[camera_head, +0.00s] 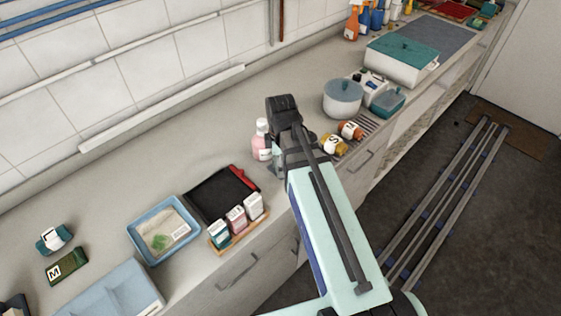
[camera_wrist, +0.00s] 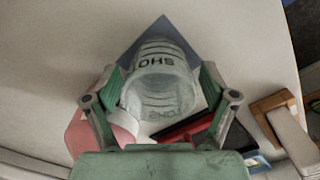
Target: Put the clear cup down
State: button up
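The clear cup (camera_wrist: 160,80) is between the two fingers of my gripper (camera_wrist: 161,92) in the wrist view, with dark lettering on its wall. The fingers close on it from both sides. A blue-grey square (camera_wrist: 160,29) shows behind the cup, on the counter side; I cannot tell whether the cup touches it. In the head view my gripper (camera_head: 276,160) is low over the counter, right beside a pink bottle (camera_head: 262,140), and my arm largely hides it. I cannot make out the cup clearly there.
A black tray (camera_head: 213,195) with a red item and several small cartons (camera_head: 237,219) stand to the left. Yellow- and orange-topped jars (camera_head: 333,146) and a grey pot (camera_head: 343,97) stand to the right. The counter behind the pink bottle is clear.

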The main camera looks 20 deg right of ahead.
jog(key=shift+r, duration=0.1)
notch_tip(320, 180, up, 12)
jog(key=b, duration=0.2)
dwell(0.6)
